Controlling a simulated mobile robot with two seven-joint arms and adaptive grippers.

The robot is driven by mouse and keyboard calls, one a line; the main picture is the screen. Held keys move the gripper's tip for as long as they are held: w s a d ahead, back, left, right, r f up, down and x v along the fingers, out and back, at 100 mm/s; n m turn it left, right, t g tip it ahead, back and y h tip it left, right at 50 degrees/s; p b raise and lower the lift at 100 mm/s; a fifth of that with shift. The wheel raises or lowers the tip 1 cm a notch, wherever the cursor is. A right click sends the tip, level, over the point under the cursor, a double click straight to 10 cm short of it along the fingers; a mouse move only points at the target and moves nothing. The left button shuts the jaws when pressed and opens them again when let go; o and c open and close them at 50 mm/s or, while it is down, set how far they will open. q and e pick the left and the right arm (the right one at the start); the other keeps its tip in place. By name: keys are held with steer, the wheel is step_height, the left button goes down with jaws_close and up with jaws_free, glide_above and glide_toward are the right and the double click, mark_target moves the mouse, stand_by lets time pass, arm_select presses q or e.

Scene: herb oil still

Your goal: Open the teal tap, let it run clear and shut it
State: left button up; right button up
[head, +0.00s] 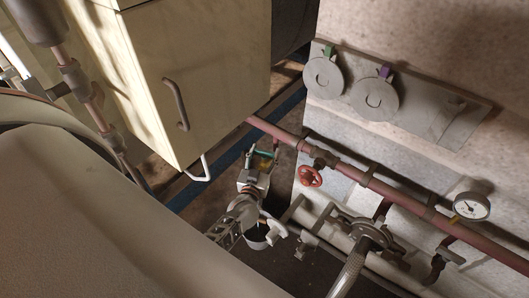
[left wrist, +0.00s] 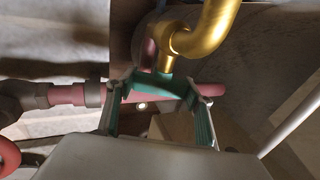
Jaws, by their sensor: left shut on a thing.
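The teal tap (left wrist: 163,85) shows in the left wrist view as a teal handle under a curved brass spout (left wrist: 205,30). My left gripper (left wrist: 158,97) is shut on the teal handle, with one finger on each side of it. In the head view my left gripper (head: 264,160) is small and reaches away from me, below the cream cabinet. There the teal handle is a small patch at its fingertips, mostly hidden. I cannot tell whether anything runs from the tap. My right gripper is not in view.
A pink pipe (head: 400,198) with a red handwheel (head: 310,176) and a round gauge (head: 472,206) runs along the stone wall at right. The cream cabinet (head: 205,70) stands above left of the gripper.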

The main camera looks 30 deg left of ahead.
arm_select(q)
steer(key=shift+a+r, duration=0.15)
steer(key=shift+r, duration=0.05)
steer(key=o, duration=1.1)
steer(key=shift+c, duration=0.2)
steer(key=shift+o, duration=0.3)
steer(key=shift+f, duration=0.1)
steer(key=v, duration=1.2)
